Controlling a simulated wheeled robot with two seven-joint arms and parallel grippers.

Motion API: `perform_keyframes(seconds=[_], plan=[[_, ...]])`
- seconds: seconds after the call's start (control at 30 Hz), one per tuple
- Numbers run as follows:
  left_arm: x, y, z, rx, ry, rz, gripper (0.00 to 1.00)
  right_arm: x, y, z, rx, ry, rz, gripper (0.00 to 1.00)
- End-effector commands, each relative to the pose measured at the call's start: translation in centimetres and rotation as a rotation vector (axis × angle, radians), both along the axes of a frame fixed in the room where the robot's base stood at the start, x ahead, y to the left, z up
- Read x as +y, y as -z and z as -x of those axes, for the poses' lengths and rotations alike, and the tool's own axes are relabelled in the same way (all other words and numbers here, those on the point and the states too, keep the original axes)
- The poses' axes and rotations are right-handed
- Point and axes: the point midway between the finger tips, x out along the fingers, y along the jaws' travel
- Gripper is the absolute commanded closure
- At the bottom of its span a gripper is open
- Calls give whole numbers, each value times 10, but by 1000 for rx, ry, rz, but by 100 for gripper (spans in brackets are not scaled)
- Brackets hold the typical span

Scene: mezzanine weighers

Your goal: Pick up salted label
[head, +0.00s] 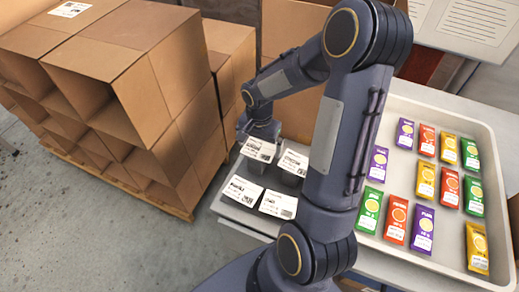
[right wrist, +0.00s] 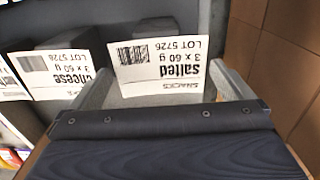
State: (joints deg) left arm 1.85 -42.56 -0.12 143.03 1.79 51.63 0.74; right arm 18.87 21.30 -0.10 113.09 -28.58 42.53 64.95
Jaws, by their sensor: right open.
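The salted label (right wrist: 160,66) is a white card with black print and a barcode, upside down in the right wrist view. It leans on a grey block. In the head view it appears to be the label (head: 258,150) nearest the cartons. My right gripper (right wrist: 162,80) is open, its two grey fingers to either side of the label's lower part in the picture; I cannot tell whether they touch it. In the head view the right gripper (head: 261,129) is just behind this label, partly hidden. My left gripper is not in view.
The cheese label (right wrist: 62,73) stands beside the salted one. Two more white labels (head: 241,190) (head: 278,204) stand nearer in the head view. Stacked cartons (head: 125,65) rise close to the left. A tray (head: 440,106) of colourful packets lies to the right.

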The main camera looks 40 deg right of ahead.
Motion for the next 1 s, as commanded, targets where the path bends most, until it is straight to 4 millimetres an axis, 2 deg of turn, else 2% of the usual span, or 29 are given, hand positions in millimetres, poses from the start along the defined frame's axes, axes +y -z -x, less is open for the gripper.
perform_keyframes(seconds=[0.7,0.93,1.0], plan=[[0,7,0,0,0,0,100,0,4,0,0,0,0,0],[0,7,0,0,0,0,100,0,4,0,0,0,0,30],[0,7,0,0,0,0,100,0,4,0,0,0,0,31]])
